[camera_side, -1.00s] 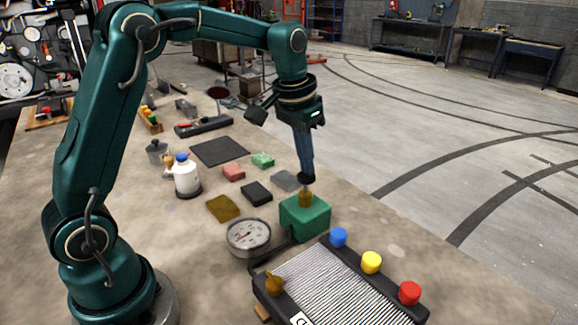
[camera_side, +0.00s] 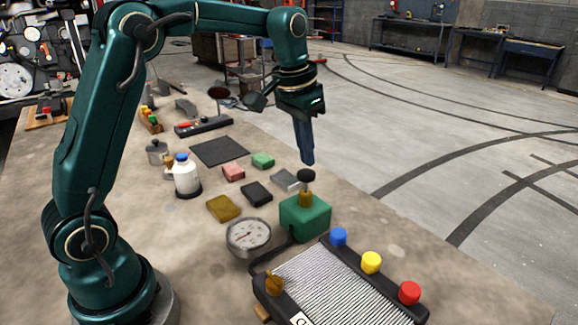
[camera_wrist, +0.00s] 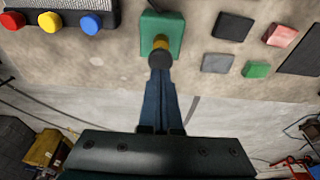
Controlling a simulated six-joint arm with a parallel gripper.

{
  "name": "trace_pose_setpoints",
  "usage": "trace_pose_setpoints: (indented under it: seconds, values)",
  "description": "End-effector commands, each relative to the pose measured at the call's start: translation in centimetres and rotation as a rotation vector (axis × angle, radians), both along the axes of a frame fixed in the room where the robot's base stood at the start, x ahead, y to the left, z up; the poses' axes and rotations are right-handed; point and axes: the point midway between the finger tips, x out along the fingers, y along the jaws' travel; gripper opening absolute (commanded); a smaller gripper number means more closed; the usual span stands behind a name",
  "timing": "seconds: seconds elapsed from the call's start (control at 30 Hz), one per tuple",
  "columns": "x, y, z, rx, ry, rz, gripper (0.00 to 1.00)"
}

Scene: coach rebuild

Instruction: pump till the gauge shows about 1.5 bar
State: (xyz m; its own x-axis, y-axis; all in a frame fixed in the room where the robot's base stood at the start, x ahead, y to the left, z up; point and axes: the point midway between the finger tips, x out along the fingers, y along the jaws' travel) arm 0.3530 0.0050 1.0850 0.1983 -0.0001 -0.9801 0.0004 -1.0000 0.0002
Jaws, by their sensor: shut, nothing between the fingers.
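The pump is a green block (camera_side: 305,219) with a brass stem (camera_side: 306,200) and a black knob (camera_side: 306,175) on top. In the wrist view my shut fingers (camera_wrist: 160,75) reach toward the black knob (camera_wrist: 161,62) on the green block (camera_wrist: 175,32). The round gauge (camera_side: 248,236) stands left of the pump. Its face has a reddish needle, but the reading is too small to tell.
A black-framed ribbed panel (camera_side: 330,285) with blue, yellow and red knobs lies in front of the pump. Small coloured blocks, including a red one (camera_side: 233,172), lie behind it. A white bottle (camera_side: 186,176) stands at left. The table's right edge is close to the pump.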

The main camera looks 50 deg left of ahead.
Motion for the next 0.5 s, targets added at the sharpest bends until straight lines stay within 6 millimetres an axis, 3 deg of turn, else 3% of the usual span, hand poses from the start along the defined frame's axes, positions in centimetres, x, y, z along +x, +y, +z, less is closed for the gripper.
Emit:
trace_pose_setpoints:
  seconds: [0.23,0.5]
  values:
    - [0.1,0.0,0.5,0.0,-0.003,0.0,0.0]
    - [0.1,0.0,3.1,0.001,-0.005,0.0,0.0]
